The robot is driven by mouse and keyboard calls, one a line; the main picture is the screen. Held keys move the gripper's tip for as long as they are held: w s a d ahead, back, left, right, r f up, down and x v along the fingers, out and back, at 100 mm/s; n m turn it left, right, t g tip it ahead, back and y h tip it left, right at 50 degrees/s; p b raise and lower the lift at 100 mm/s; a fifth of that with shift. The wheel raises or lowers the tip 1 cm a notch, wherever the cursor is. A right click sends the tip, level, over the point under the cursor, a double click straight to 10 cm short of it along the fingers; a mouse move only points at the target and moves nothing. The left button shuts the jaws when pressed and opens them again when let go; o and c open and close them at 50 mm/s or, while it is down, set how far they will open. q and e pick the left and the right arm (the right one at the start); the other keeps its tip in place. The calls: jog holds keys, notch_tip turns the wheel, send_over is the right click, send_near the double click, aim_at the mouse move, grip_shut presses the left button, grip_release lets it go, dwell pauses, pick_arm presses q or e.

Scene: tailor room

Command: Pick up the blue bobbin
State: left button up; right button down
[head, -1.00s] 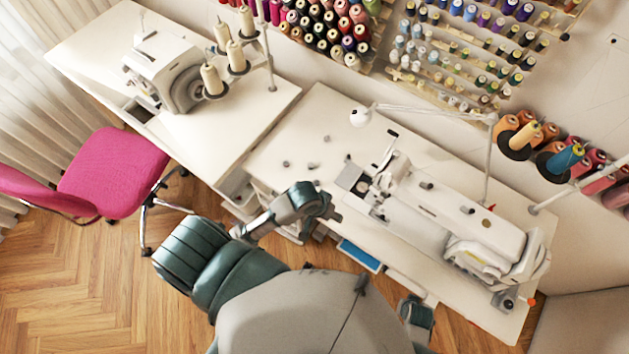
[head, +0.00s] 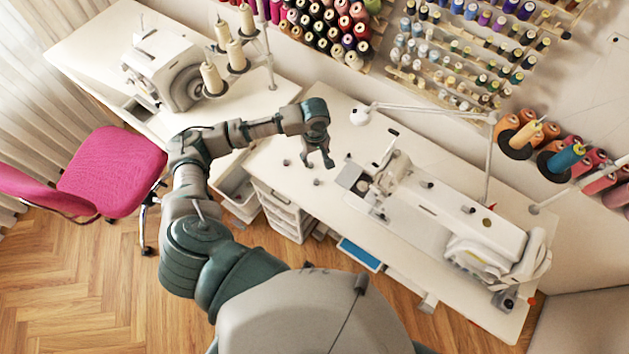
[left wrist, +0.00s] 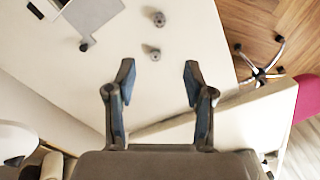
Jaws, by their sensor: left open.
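My left gripper (head: 318,160) is open and empty above the right-hand table, pointing down at its left part. In the left wrist view its two fingers (left wrist: 158,72) are spread apart. Beyond them, two small grey-looking bobbins (left wrist: 154,52) lie on the white tabletop, one behind the other. A darker small piece (left wrist: 84,47) lies to their left, beside the sewing machine plate. In the head view one small bobbin (head: 285,162) shows left of the gripper and another (head: 316,182) below it. I cannot tell which is blue. My right gripper is not in view.
A white sewing machine (head: 450,215) takes up the right part of the table (head: 345,115). A lamp (head: 360,115) stands at its back edge. A second machine (head: 165,70) and thread cones stand on the left table. A pink chair (head: 112,168) is at the left.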

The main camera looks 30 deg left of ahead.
pick_arm(q)
send_over(316, 179)
jog(key=f, duration=0.7)
jog(key=shift+w+d+f+b, duration=0.1)
jog(key=shift+d+f+b, duration=0.1)
jog(key=shift+d+b, duration=0.2)
jog(key=f, duration=0.4)
jog(key=a+f, duration=0.1)
jog(key=f, duration=0.1)
jog(key=shift+s+f+b, duration=0.25)
jog(key=shift+b, duration=0.05)
jog(key=shift+d, duration=0.35)
jog(key=shift+c, duration=0.5)
jog(key=c, duration=0.7)
jog(key=shift+a, duration=0.1)
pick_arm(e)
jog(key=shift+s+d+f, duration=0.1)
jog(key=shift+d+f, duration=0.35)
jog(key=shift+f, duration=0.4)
